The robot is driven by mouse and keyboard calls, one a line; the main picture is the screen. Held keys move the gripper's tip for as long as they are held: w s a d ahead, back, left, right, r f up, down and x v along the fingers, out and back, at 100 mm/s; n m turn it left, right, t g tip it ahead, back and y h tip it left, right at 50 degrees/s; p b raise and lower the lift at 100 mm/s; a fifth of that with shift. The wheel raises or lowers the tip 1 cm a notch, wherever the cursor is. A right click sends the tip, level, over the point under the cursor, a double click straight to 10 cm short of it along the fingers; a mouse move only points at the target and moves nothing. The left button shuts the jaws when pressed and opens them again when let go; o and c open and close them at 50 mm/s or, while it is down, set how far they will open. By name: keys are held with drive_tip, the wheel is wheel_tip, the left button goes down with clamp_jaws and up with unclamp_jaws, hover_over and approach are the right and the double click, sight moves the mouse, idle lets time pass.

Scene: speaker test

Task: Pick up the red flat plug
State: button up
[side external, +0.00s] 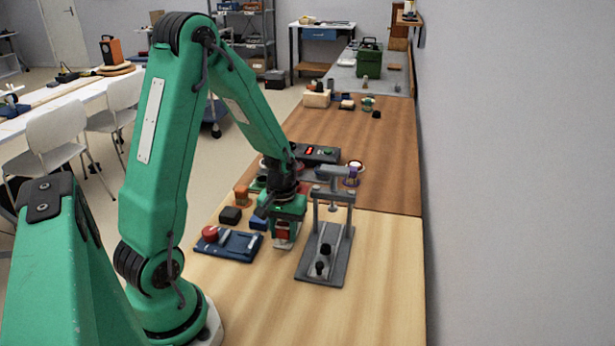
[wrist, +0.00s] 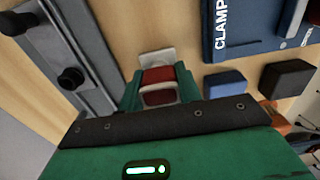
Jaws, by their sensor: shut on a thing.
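The red flat plug (wrist: 158,76) shows between the two green fingers of my gripper (wrist: 159,84) in the wrist view. A pale grey-white piece (wrist: 157,57) shows just beyond it. In the side view my gripper (side external: 284,230) points down over the light wood table, between the blue tray and the grey press fixture. It is shut on the red plug (side external: 282,229), with a pale piece (side external: 283,245) below. The fingers hide part of the plug. I cannot tell whether it touches the table.
A grey press fixture (side external: 303,270) stands close on the right. A blue tray (side external: 245,251) marked "CLAMP" in the wrist view, bearing a red round part (side external: 210,234), lies left. A black block (side external: 230,215) and blue block (side external: 258,223) are near. The front table is clear.

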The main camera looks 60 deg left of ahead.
sight(284, 224)
drive_tip(key=shift+r, duration=0.1)
drive_tip(key=shift+r, duration=0.7)
wheel_tip(284, 224, up, 3)
drive_tip(key=shift+d+f, duration=0.1)
drive_tip(key=shift+d, duration=0.05)
drive_tip(key=s+d+r, duration=0.1)
drive_tip(key=d+r, duration=0.5)
drive_tip(key=d, duration=0.5)
drive_tip(key=shift+s+d+r, duration=0.15)
drive_tip(key=shift+r, duration=0.15)
drive_tip(key=w+a, duration=0.2)
drive_tip(key=w, duration=0.6)
drive_tip(key=shift+a+f, duration=0.15)
drive_tip(key=shift+f, duration=0.3)
drive_tip(key=shift+s+f, duration=0.1)
drive_tip(key=shift+f, duration=0.05)
drive_tip(key=shift+f, duration=3.3)
